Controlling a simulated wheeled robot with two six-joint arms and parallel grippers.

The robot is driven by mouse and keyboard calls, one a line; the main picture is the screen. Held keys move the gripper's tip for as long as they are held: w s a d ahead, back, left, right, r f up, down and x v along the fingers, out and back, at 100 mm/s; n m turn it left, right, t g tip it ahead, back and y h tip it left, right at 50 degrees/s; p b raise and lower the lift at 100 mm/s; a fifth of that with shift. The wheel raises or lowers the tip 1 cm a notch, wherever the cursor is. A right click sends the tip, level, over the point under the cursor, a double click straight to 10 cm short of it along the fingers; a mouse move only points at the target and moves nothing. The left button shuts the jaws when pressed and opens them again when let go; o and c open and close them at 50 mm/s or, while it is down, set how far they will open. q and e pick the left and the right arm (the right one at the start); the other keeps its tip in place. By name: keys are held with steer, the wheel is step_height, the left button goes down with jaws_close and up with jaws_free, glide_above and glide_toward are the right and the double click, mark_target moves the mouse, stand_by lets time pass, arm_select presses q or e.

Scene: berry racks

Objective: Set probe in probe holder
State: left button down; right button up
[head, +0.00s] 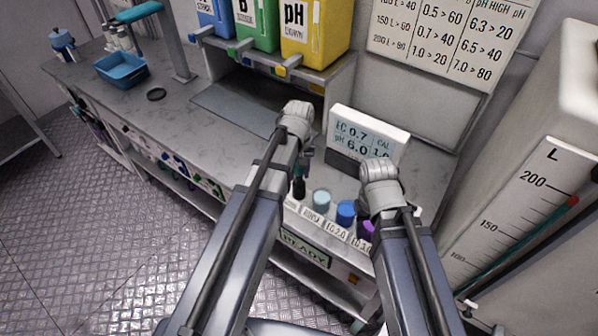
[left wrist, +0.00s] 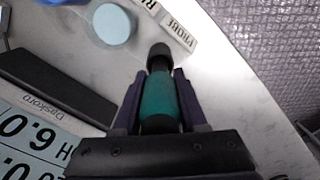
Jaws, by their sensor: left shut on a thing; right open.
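My left gripper (left wrist: 155,100) is shut on the probe (left wrist: 158,98), which has a teal body with dark ends. A black round piece (left wrist: 160,55) sits at its far end; I cannot tell whether it is the probe's tip or the probe holder. It is beside the PROBE label (left wrist: 178,35) at the counter's front edge. In the head view my left gripper (head: 302,165) mostly hides the probe, and a black piece (head: 299,188) shows below it. My right gripper (head: 366,207) is open by the purple cup, its fingers largely hidden.
A pale blue cup (head: 321,199), a blue cup (head: 345,212) and a purple cup (head: 366,231) stand in a row behind labels. The meter (head: 368,136) stands behind them, showing EC 0.7 and pH 6.0. The counter left of my left arm is mostly clear.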

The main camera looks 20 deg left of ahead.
arm_select(q)
steer(key=shift+f+b, duration=0.3)
steer(key=shift+f, duration=0.15)
arm_select(e)
steer(key=shift+f, duration=0.45)
arm_select(q)
steer(key=shift+c, duration=1.9)
jaws_free()
steer(key=shift+r, duration=0.1)
arm_select(e)
steer(key=shift+r, duration=0.1)
arm_select(q)
step_height(320, 180, up, 8)
steer(key=p, duration=0.8)
arm_select(e)
step_height(320, 180, up, 8)
arm_select(q)
steer(key=shift+f, duration=0.2)
arm_select(e)
steer(key=shift+f, duration=0.2)
